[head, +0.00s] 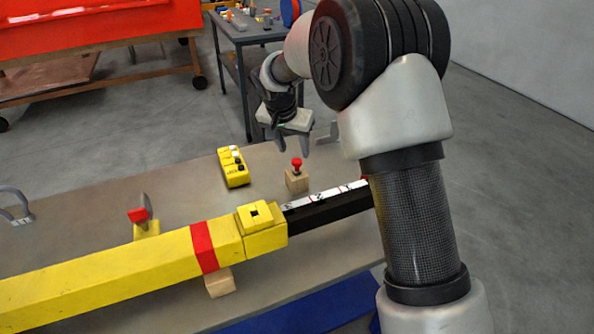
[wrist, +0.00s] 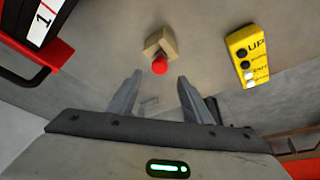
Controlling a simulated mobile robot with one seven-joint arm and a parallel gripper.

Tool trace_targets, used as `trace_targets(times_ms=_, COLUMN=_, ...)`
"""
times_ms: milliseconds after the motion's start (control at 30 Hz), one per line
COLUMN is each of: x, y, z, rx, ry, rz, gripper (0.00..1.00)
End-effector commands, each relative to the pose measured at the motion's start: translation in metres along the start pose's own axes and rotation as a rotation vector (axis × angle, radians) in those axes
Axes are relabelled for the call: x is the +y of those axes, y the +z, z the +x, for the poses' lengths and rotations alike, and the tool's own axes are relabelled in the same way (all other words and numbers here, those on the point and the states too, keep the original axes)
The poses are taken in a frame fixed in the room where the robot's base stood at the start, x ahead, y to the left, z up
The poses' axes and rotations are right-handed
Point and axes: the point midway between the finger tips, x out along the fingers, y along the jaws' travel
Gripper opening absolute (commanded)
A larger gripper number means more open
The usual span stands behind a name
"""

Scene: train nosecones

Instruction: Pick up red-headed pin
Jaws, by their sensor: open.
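The red-headed pin (head: 296,164) stands upright in a small wooden block (head: 297,181) on the grey table, behind the black bar. In the wrist view the red head (wrist: 160,66) shows between and just beyond my fingertips, with the wooden block (wrist: 161,42) beyond it. My gripper (head: 292,148) is open and empty, with its fingers pointing down. In the head view it hangs above and behind the pin, close to it but apart. In the wrist view the fingers (wrist: 158,78) stand either side of the line to the pin. The pin's shaft is mostly hidden under its head there.
A yellow control box (head: 233,168) with buttons lies left of the pin. A long yellow beam (head: 120,270) with a red band joins a black bar (head: 330,208) in front. A red-tipped clamp (head: 139,214) stands at left. Bare table (head: 190,190) lies between.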

Motion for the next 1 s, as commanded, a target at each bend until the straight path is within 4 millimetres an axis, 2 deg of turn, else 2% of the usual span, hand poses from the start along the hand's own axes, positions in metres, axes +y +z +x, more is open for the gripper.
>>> trace_targets(times_ms=100, x=0.001, y=0.000, z=0.014, rx=0.000, ry=0.001, rz=0.000, gripper=0.45)
trace_targets(times_ms=367, x=0.001, y=0.002, z=0.029, rx=-0.001, ry=0.002, rz=-0.001, gripper=0.45)
trace_targets(times_ms=600, x=0.003, y=0.006, z=0.065, rx=-0.002, ry=0.002, rz=0.000, gripper=0.45)
trace_targets(times_ms=867, x=0.002, y=0.005, z=0.070, rx=0.000, ry=0.000, rz=-0.001, gripper=0.45)
trace_targets(times_ms=1000, x=0.002, y=0.005, z=0.070, rx=0.000, ry=0.000, rz=-0.001, gripper=0.25)
